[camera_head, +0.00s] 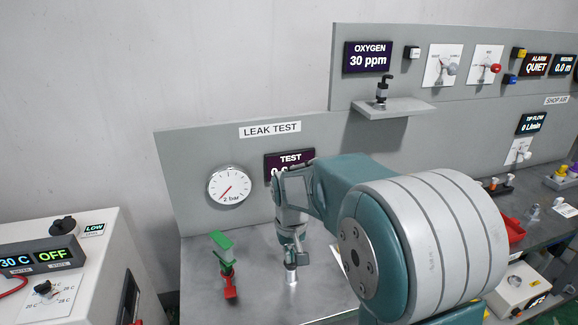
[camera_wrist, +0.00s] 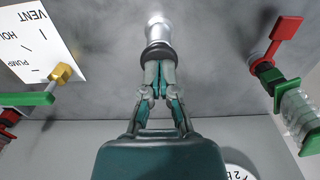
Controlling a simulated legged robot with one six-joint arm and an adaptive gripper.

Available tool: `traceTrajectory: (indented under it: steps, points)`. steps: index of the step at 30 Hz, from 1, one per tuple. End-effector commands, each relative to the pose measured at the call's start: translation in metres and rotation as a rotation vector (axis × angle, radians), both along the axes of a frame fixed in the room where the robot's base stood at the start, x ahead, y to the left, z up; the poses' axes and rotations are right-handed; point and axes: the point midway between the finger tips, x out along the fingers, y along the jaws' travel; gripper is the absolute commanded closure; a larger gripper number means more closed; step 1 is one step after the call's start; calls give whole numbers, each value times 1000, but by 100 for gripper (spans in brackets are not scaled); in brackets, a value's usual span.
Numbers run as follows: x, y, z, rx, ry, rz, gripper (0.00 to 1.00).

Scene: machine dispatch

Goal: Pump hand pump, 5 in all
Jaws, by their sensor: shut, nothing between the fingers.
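A silver upright cylinder with a dark collar, which looks like the hand pump (camera_head: 292,277), stands on the grey bench under the LEAK TEST panel. It also shows in the wrist view (camera_wrist: 158,30), with its dark collar at my fingertips. My gripper (camera_head: 291,259) points down right over its top. In the wrist view my gripper (camera_wrist: 158,70) has its fingers together with nothing between them. The tips overlap the dark collar; I cannot tell whether they touch it. The round gauge (camera_head: 229,185) has its needle toward the lower left. The TEST display (camera_head: 290,165) is partly hidden by my arm.
A red and green fitting (camera_head: 226,266) stands left of the pump. In the wrist view, a VENT/PUMP plate (camera_wrist: 30,35) with a yellow-tipped lever (camera_wrist: 62,73) is at left, and a red lever (camera_wrist: 285,30) at right. A small shelf (camera_head: 394,109) juts out above.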

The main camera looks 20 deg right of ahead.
Motion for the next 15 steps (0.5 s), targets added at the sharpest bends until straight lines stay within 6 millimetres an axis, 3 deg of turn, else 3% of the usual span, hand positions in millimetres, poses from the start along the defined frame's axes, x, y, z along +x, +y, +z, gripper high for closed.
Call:
traceTrajectory:
  steps: [4,15]
  points:
    - [-1,0,-6,0,4,0,100]
    - [0,0,2,0,2,0,100]
